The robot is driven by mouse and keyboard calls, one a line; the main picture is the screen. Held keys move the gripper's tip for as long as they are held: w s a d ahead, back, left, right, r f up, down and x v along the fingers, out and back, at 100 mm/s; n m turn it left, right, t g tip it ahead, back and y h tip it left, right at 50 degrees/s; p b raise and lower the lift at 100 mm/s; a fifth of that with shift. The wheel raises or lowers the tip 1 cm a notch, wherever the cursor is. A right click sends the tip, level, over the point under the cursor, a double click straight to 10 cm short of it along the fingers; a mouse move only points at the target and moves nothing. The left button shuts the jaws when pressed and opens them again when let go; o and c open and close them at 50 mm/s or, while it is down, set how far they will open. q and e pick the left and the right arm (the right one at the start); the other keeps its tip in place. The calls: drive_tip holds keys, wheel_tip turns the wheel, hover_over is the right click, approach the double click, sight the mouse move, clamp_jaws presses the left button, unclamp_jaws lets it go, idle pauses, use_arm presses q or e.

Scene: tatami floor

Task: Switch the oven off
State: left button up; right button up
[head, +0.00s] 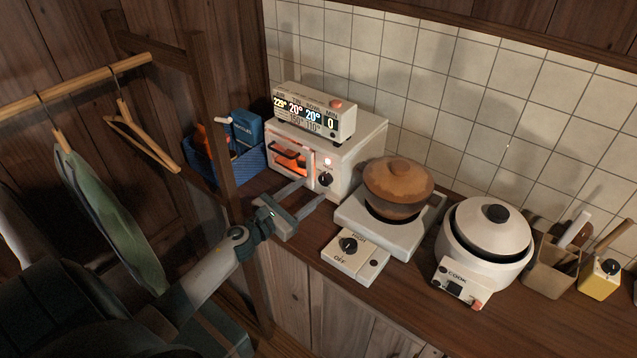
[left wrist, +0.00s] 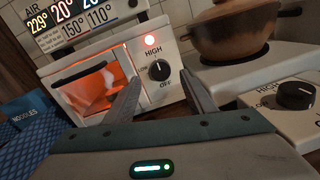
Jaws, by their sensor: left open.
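The white oven (head: 350,150) stands on the counter against the tiled wall. My left gripper (head: 304,192) is open and empty in front of the oven, just below the knob. In the left wrist view its two fingers reach up on either side below the knob, apart from it. My right gripper is not in view.
A display box (head: 315,112) on the oven reads 229°, 20°, 20° and 0. A hot plate (head: 350,262) with a brown pot (head: 398,187) stands right of the oven, then a rice cooker (head: 487,245). A blue basket (head: 240,172) is at the left. A wooden clothes rack (head: 210,120) stands near my left arm.

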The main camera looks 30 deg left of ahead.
sight(323, 181)
use_arm(q)
drive_tip(key=shift+w+d, duration=0.2)
drive_tip(key=shift+w, duration=1.05)
drive_tip(key=shift+w+d, duration=0.15)
drive_tip(key=shift+w, duration=1.05)
drive_tip(key=c, duration=1)
